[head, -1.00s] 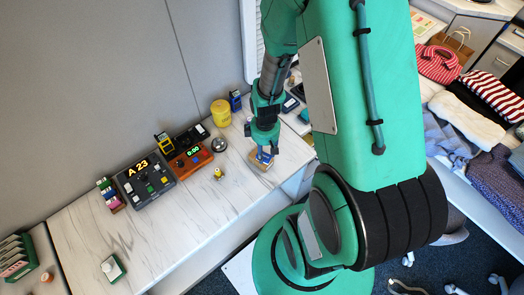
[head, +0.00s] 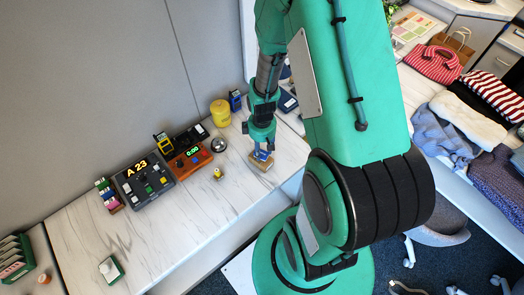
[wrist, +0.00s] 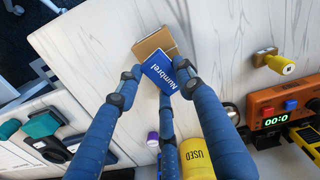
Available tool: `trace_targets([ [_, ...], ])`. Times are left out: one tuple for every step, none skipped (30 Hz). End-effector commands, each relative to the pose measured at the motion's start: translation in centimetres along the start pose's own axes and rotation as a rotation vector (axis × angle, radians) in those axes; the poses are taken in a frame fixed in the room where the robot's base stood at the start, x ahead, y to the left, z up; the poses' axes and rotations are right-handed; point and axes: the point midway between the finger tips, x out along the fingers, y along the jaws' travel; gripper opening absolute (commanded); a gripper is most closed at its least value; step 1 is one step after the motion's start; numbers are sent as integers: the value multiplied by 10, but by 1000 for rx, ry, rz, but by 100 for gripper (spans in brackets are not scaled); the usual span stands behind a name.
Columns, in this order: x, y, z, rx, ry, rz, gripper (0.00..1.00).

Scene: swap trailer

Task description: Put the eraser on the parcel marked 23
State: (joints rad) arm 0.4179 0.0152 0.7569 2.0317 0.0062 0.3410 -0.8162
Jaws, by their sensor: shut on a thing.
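My gripper (head: 262,147) is shut on a small blue block lettered "Numbrel", which looks like the eraser (wrist: 161,73). In the wrist view the fingers of my gripper (wrist: 157,84) press on both sides of it. A brown parcel (wrist: 153,43) lies on the pale marbled counter and shows beyond and beside the block. In the head view the parcel (head: 261,166) is under my gripper. The block is over or against it; I cannot tell if they touch. No number is readable on the parcel.
A console (head: 143,182) with a display reading "A 23" and an orange timer (head: 190,158) stand to the left. A small yellow thing (head: 218,174) is nearby, with a yellow pot (head: 220,113) behind. The counter's front left is mostly clear.

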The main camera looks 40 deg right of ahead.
Motion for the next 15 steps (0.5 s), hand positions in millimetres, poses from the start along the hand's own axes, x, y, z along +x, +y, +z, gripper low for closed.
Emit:
trace_targets([
  [4,0,0,0,0,0,15],
  [5,0,0,0,0,0,15],
  [6,0,0,0,0,0,15],
  [6,0,0,0,0,0,15],
  [6,0,0,0,1,1,15],
  [6,0,0,0,1,1,15],
  [6,0,0,0,1,1,15],
  [6,0,0,0,1,1,15],
  [6,0,0,0,1,1,15],
  [6,0,0,0,1,1,15],
  [6,0,0,0,1,1,15],
  [6,0,0,0,0,0,15],
  [7,0,0,0,0,0,15],
  [8,0,0,0,0,0,15],
  [9,0,0,0,0,0,15],
])
